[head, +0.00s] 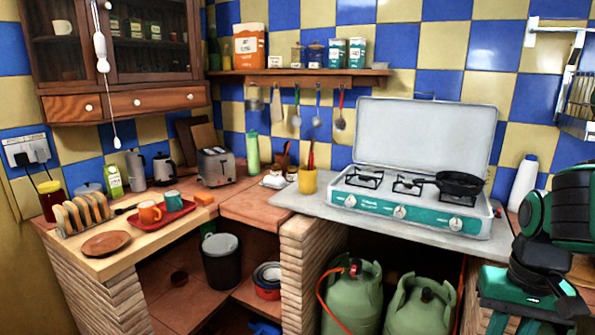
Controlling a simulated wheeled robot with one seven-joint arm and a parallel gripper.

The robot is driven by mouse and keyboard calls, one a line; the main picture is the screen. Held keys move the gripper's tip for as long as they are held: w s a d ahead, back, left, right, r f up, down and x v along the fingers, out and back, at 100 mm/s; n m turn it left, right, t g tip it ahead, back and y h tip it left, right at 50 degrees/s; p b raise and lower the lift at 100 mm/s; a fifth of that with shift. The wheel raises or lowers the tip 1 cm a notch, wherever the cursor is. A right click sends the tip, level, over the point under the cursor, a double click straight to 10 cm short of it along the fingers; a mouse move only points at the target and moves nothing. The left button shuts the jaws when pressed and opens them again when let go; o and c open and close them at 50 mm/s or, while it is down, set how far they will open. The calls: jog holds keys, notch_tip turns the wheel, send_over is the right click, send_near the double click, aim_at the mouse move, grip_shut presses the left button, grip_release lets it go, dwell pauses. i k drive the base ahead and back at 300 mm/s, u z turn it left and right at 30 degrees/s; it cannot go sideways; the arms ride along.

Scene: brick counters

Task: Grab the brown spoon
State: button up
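A small dark spoon-like item (126,209) lies on the wooden left counter, between the toast rack and the red tray. Its colour is too dark to call brown for sure. Several utensils hang under the wall shelf, among them one with a pale tan handle (277,103) and one with a red handle (341,108). None of them is clearly a brown spoon. My black and green arm is folded at the lower right, far from these things. I cannot make out the fingers of my gripper there.
A red tray (178,224) with two cups, a toast rack (70,231) and a brown plate (107,244) crowd the left counter. A stove (410,207) with a raised lid and a black pan (459,183) stands at the right. Gas bottles (352,303) sit below.

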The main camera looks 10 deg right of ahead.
aim_at(309, 164)
jog(key=i, duration=0.9)
jog(key=z, duration=0.05)
